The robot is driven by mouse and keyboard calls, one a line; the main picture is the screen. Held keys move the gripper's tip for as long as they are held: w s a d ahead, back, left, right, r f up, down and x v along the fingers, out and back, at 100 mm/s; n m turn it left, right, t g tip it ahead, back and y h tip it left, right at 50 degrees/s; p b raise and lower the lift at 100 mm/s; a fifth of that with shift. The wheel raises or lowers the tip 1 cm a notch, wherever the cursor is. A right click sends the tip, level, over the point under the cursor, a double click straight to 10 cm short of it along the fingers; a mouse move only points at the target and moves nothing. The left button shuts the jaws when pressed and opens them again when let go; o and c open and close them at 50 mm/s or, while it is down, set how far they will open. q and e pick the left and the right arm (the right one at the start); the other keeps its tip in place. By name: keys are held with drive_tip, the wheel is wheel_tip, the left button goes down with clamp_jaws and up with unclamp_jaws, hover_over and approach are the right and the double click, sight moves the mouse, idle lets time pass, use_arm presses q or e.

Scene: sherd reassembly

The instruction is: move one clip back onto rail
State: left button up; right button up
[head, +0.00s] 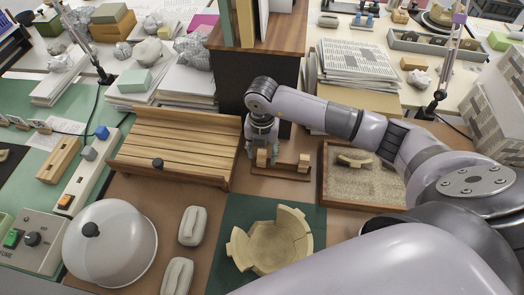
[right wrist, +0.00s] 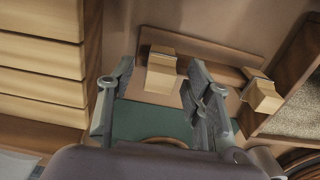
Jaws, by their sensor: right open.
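The rail (head: 283,172) is a dark wooden strip near the middle of the head view; it also shows in the right wrist view (right wrist: 210,53). Two pale wooden clips are at it: a left clip (right wrist: 160,72) and a right clip (right wrist: 262,96), which also shows in the head view (head: 304,163). My right gripper (head: 263,156) points down at the rail's left end. In the right wrist view its open fingers (right wrist: 160,78) stand on either side of the left clip. I cannot tell whether they touch it. My left gripper is not in view.
A sand tray (head: 333,190) stands right of the rail, with a sherd (head: 354,160) in it. A slatted wooden rack (head: 180,145) is close on the left. A partly assembled bowl (head: 270,243) sits on a green mat (head: 235,212) in front. A dark cabinet stands behind.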

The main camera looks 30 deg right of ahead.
wheel_tip(320, 180, up, 12)
idle(0.4)
drive_tip(key=shift+f, duration=0.1)
idle(0.3)
